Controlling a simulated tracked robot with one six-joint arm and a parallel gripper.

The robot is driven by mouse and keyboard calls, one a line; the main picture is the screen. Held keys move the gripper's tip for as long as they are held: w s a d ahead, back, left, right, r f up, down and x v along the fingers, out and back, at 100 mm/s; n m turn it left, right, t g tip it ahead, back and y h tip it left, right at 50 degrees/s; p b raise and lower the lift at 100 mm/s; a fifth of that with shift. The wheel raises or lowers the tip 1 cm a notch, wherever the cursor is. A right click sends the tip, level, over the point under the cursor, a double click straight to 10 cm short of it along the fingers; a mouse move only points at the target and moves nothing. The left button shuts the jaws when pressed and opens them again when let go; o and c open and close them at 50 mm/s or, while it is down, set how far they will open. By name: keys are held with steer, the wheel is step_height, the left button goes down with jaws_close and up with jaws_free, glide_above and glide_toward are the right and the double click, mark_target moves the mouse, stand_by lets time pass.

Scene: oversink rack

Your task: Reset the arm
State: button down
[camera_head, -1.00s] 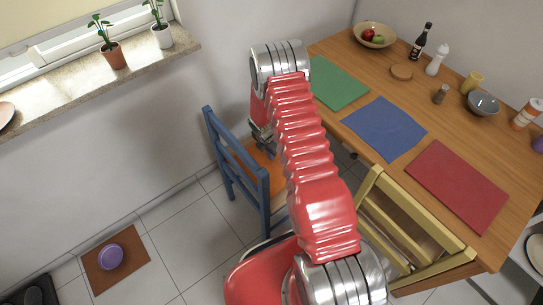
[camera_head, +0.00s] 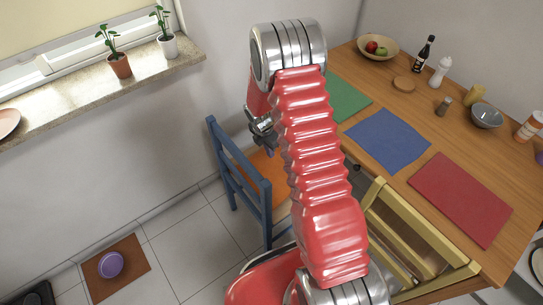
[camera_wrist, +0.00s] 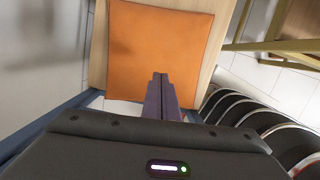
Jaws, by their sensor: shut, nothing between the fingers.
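My red arm rises through the middle of the head view and bends down at its silver elbow. My gripper (camera_wrist: 160,78) shows in the wrist view with its two dark fingers together and nothing between them. It points down over the orange seat (camera_wrist: 158,45) of the blue chair. In the head view only part of the wrist shows, left of the arm, near the back of the blue chair (camera_head: 243,185); the fingertips are hard to make out there.
A wooden table (camera_head: 405,175) with green (camera_head: 347,97), blue (camera_head: 388,139) and red (camera_head: 460,198) mats stands at right. A yellow chair (camera_head: 415,240) is by its front edge. A windowsill (camera_head: 90,95) with two potted plants is at left. A purple bowl (camera_head: 110,265) rests on a brown floor mat.

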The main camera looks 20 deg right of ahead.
steer(key=shift+a+r, duration=0.1)
steer(key=shift+r, duration=0.5)
steer(key=s+a+r+m+g, duration=0.2)
steer(key=s+r+m, duration=0.2)
steer(key=s+m, duration=0.55)
steer(key=s+a+r+m+t, duration=0.2)
steer(key=s+r, duration=0.4)
steer(key=r, duration=0.6)
steer(key=s+a+r+m+t+y, duration=0.1)
steer(key=s+a+r+m, duration=0.3)
steer(key=r, duration=0.8)
steer(key=s+a+r+m+t+y, duration=0.1)
steer(key=s+a+r+m+t, duration=0.2)
steer(key=r, duration=0.9)
steer(key=shift+s+a+m+t, duration=0.45)
steer(key=shift+s+m, duration=1.2)
steer(key=shift+s, duration=1.15)
